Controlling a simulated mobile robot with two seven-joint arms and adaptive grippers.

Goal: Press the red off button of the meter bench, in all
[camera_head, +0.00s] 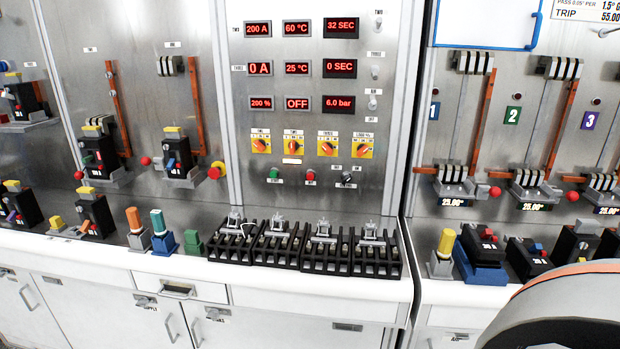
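The meter bench (340,100) is a grey metal panel in the middle of the head view. Its small red button (310,177) sits low on the panel, right of a green button (274,173) and left of a black switch (347,178). The label under the red button is too small to read. Nothing covers or touches the red button. The bench's red-lit displays include one reading OFF (297,104) and one reading 0 A (260,69). Neither of my grippers shows. A rounded grey and orange part, probably of my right arm, fills the lower right corner.
Four yellow-orange rotary knobs sit above the buttons. A row of black breaker holders (325,251) stands on the white counter (300,283) below. Breakers and red-ended levers line both side panels. The space before the buttons is clear.

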